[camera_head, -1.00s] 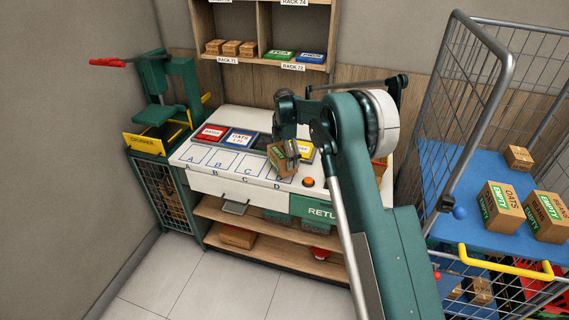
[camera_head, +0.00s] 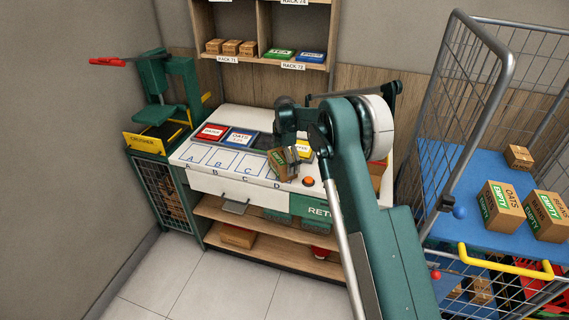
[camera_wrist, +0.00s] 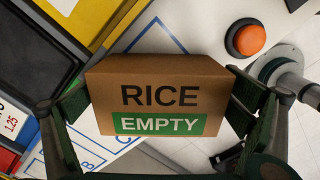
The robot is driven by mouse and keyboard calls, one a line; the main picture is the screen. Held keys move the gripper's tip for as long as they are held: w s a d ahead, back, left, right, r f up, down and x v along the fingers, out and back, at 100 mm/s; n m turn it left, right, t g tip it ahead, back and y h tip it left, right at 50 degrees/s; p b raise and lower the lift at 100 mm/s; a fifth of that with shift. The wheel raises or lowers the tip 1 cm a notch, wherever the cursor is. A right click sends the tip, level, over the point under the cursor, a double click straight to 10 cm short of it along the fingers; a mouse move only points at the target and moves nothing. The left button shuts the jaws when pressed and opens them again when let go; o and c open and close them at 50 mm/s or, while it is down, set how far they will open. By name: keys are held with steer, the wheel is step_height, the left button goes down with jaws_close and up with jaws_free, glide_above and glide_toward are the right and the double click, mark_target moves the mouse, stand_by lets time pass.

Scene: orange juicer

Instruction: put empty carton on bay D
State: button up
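A brown carton marked RICE with a green EMPTY label (camera_wrist: 160,97) fills the middle of the wrist view. My gripper (camera_wrist: 158,118) has a finger against each side of it. In the head view the carton (camera_head: 280,164) is tilted, over or on the bay D area at the right end of the row of bays. Bay D is mostly hidden by the carton, its letter D (camera_head: 276,185) showing at the front. I cannot tell whether the carton touches the counter. Bays A (camera_head: 194,153), B (camera_head: 221,159) and C (camera_head: 249,164) look bare.
An orange button (camera_head: 308,181) is just right of the carton, also in the wrist view (camera_wrist: 250,40). Coloured trays, including a red one (camera_head: 211,132), line the counter's back. A green crusher (camera_head: 160,110) stands left. A blue-shelved cage cart (camera_head: 470,225) with several cartons stands right.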

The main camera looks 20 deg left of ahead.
steer(key=shift+r, duration=0.15)
step_height(320, 180, up, 12)
stand_by(0.8)
steer(key=shift+d, duration=0.1)
stand_by(0.5)
